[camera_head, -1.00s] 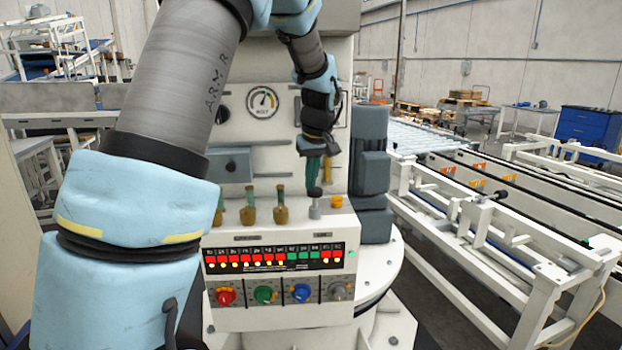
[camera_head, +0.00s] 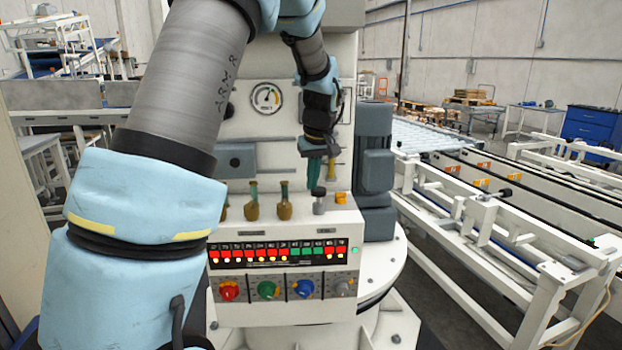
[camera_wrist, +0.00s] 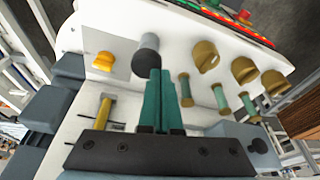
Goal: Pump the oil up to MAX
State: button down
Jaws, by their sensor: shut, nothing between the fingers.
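A small grey plunger (camera_head: 319,205) with a dark cap stands on top of the white control box, and shows in the wrist view (camera_wrist: 145,62). My gripper (camera_head: 316,186), with green fingers, is shut and empty, pointing down close at the cap. In the wrist view its fingertips (camera_wrist: 158,74) overlap the plunger's edge; I cannot tell whether they touch it. A narrow yellow sight glass (camera_head: 331,169) is on the machine face behind my gripper, and shows in the wrist view (camera_wrist: 103,110). Its markings are too small to read.
An orange knob (camera_head: 340,198) sits right of the plunger, and several brass-and-green oil cups (camera_head: 284,208) stand left. A round gauge (camera_head: 267,97) is above. Red and green indicators (camera_head: 304,251) and coloured knobs (camera_head: 268,290) are on the front. A grey motor (camera_head: 374,160) stands right.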

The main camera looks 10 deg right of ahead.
jog(key=w+b+v, duration=0.1)
jog(key=b+v, duration=0.1)
jog(key=v, duration=1)
jog(key=shift+a+r, duration=0.3)
jog(key=shift+s, duration=0.1)
